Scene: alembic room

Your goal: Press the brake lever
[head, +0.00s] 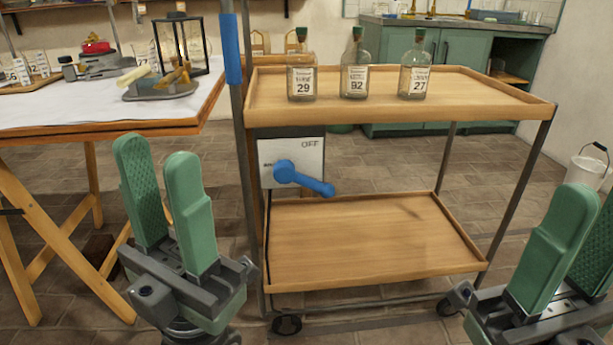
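The blue brake lever (304,178) sits on a pale plate (308,149) marked OFF, on the front left of a wooden two-shelf cart (400,112). The lever points right and slightly down. My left gripper (163,168), with green fingers, is left of the lever and apart from it. Its fingers are spread with nothing between them. My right gripper (578,225) is at the right edge, partly cut off by the frame. Its two green fingers are apart, with nothing seen between them. Neither gripper touches the cart's lever.
Labelled bottles stand on the cart's top shelf: 29 (302,75), 92 (355,70) and 27 (414,72). The lower shelf (370,240) is empty. A cluttered trestle table (100,122) stands at left. A white bucket (588,170) is at right.

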